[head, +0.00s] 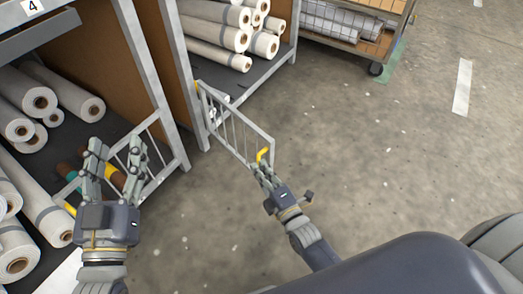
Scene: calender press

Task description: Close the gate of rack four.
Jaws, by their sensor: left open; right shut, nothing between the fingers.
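A sign with the number 4 (33,6) is on the left rack. A grey barred gate (152,160) stands at that rack's right post, partly hidden behind my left gripper. My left gripper (115,150) is open in front of it, fingers up; I cannot tell if they touch. A second grey barred gate (232,122) swings out into the aisle from the neighbouring rack's post, with a yellow handle (262,154) at its free end. My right gripper (262,172) is shut and empty, fingertips close to this handle; contact is unclear.
White rolls (62,92) lie on the left rack's dark shelf, with brown and teal rolls behind my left gripper. More white rolls (225,35) lie in the neighbouring rack. A wheeled cart (345,30) stands at the back. The concrete floor (400,150) to the right is clear.

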